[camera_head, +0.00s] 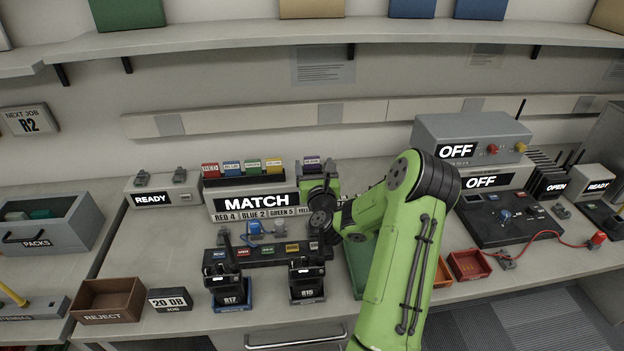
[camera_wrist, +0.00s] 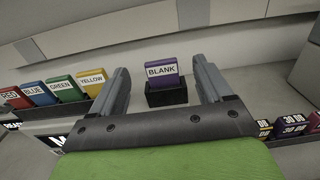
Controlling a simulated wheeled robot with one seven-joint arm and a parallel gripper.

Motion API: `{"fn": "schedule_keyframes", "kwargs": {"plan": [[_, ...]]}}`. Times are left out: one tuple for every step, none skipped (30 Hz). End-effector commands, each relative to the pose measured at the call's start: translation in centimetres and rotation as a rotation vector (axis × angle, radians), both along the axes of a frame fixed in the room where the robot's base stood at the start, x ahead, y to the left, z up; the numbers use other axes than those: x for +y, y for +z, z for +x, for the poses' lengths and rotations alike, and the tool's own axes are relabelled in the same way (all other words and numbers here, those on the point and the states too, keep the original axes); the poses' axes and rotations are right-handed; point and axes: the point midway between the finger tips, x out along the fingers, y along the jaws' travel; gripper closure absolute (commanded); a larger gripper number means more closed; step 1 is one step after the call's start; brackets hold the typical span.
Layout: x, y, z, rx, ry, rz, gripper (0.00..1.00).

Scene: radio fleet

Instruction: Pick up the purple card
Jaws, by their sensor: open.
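The purple card (camera_wrist: 162,72), lettered BLANK, stands upright in a small black holder (camera_wrist: 166,96) in the wrist view. It also shows in the head view (camera_head: 312,163), just beyond my gripper. My gripper (camera_wrist: 160,66) is open, with one finger on each side of the card in the wrist view. Nothing is held between the fingers, and I see no contact with the card. In the head view my gripper (camera_head: 320,188) is partly hidden by my own arm.
Red, blue, green and yellow cards (camera_wrist: 62,86) stand in a rack to the left. The MATCH board (camera_head: 254,201) is below them. Two radios (camera_head: 306,280) stand at the front. A brown REJECT bin (camera_head: 107,300) is at front left. The wall is close behind.

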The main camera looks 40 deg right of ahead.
Motion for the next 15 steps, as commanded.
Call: {"fn": "schedule_keyframes", "kwargs": {"plan": [[0.0, -1.6, 0.0, 0.001, 0.000, -0.001, 0.21], [-0.3, -1.0, 0.5, -0.002, 0.001, -0.001, 0.21], [-0.7, -0.5, 1.1, -0.003, 0.001, -0.001, 0.21], [-1.0, -0.3, 1.5, -0.002, 0.001, -0.002, 0.21], [-1.2, -0.2, 1.9, -0.003, 0.001, -0.001, 0.21], [-1.6, -0.2, 2.5, -0.003, 0.000, -0.001, 0.21], [-1.9, -0.2, 3.0, -0.003, 0.002, -0.003, 0.21], [-2.3, -0.2, 3.5, -0.003, 0.001, -0.002, 0.21], [-2.8, -0.2, 4.2, -0.002, 0.000, -0.002, 0.21], [-3.1, -0.3, 4.7, -0.003, 0.000, -0.002, 0.21], [-3.4, -0.4, 5.1, -0.003, 0.002, -0.002, 0.21], [-3.7, -0.4, 5.6, -0.002, 0.001, -0.004, 0.21], [-3.9, -0.5, 5.9, -0.001, 0.001, -0.003, 0.21], [-4.1, -0.5, 6.0, -0.001, 0.001, -0.002, 0.21], [-4.2, -0.5, 6.2, -0.001, 0.000, -0.002, 0.21]]}}
